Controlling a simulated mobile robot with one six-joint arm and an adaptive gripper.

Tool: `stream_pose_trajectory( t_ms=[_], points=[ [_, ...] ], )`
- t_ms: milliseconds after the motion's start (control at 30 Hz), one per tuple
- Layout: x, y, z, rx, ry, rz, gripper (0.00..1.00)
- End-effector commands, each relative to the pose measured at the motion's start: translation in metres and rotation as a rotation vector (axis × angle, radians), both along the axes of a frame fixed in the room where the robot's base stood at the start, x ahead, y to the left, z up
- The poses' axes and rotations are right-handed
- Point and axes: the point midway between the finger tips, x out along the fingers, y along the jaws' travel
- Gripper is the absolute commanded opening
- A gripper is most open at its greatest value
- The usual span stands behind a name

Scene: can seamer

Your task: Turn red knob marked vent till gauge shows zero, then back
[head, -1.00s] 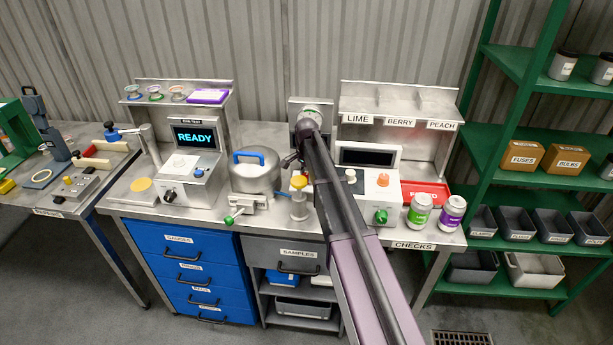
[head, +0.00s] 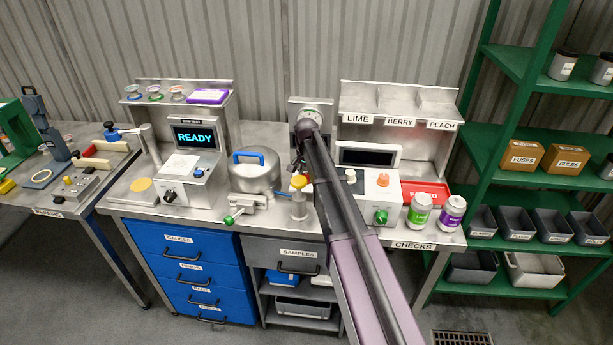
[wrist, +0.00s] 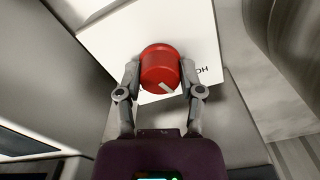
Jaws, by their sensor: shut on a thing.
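The red knob (wrist: 160,68) shows in the wrist view on a white panel (wrist: 104,38). A pale pointer mark is on its lower right side. My gripper (wrist: 160,78) is shut on the knob, one finger on each side. Dark lettering is beside the knob, partly covered, so I cannot read the whole label. In the head view a round pale dial (head: 311,113), which looks like the gauge, is on a grey panel at the back, partly behind my arm. Its needle is too small to read. My arm hides the knob and most of my gripper there.
The bench holds a machine reading READY (head: 194,135), a lidded pot (head: 254,171) left of my arm, and a white device (head: 376,190) with orange and green knobs to its right. Two labelled jars (head: 419,210) stand near the front right edge.

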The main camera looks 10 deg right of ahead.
Motion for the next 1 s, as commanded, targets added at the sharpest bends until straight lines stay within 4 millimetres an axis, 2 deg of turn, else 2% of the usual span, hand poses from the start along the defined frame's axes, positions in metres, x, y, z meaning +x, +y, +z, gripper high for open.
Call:
stream_pose_trajectory(
  t_ms=[33,67,100,167,733,1000],
  points=[
    [-0.0007,-0.0001,-0.0002,0.000,0.001,0.000,0.02],
    [-0.0007,-0.0001,-0.0002,0.000,0.001,-0.001,0.55],
    [-0.0006,0.0000,-0.0002,0.000,0.001,-0.001,0.67],
    [-0.0006,-0.0001,-0.0002,0.000,0.001,-0.001,0.84],
    [0.0000,0.0000,0.0000,0.000,0.000,-0.018,0.84],
    [0.0000,0.0000,0.0000,0.000,0.000,-0.115,0.84]
  ],
)
